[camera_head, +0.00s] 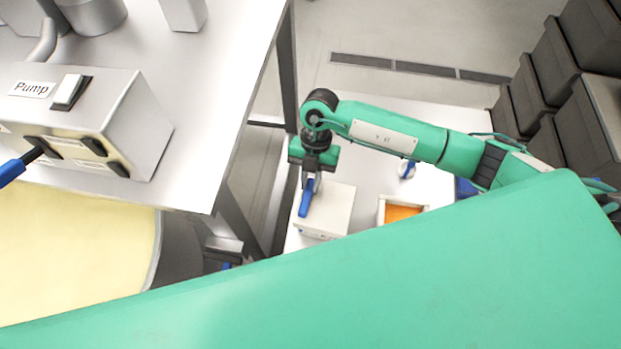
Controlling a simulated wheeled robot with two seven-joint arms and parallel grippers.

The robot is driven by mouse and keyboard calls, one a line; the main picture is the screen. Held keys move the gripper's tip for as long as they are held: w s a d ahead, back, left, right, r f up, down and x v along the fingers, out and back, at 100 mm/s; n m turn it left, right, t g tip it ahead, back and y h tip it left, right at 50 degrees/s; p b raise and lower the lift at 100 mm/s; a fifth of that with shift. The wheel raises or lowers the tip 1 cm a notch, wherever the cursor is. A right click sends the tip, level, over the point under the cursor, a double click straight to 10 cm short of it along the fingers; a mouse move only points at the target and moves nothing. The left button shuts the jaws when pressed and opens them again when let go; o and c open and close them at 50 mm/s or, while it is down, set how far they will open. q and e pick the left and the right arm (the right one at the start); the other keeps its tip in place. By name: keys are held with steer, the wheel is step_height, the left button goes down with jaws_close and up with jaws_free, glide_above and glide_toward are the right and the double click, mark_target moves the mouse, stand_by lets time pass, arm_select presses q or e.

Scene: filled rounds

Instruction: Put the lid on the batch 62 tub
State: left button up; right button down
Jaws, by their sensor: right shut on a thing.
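My right gripper (306,205), with blue fingers pointing down, is at the left part of a white, flat-topped box shape (336,207) on the pale table. It is shut on what looks like a white lid there; the fingers hide the grip, and I cannot tell whether the lid rests on a tub. To the right stands an open white tub (381,211) with orange filling, its near side cut off by my own green body part. No batch number is readable. My left gripper is not in view.
A steel bench (205,105) at the left carries a box marked Pump (120,125) with a switch. A blue lever-like part (11,171) is at the left edge. Dark stacked crates (555,70) stand at the right. The back of the pale table (420,112) is clear.

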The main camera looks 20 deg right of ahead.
steer(key=shift+f, duration=0.25)
stand_by(0.3)
steer(key=c, duration=0.8)
jaws_free()
steer(key=shift+o, duration=0.2)
steer(key=shift+r, duration=0.15)
steer(key=shift+r+p, duration=2.5)
steer(key=shift+r, duration=0.9)
steer(key=shift+s, duration=0.1)
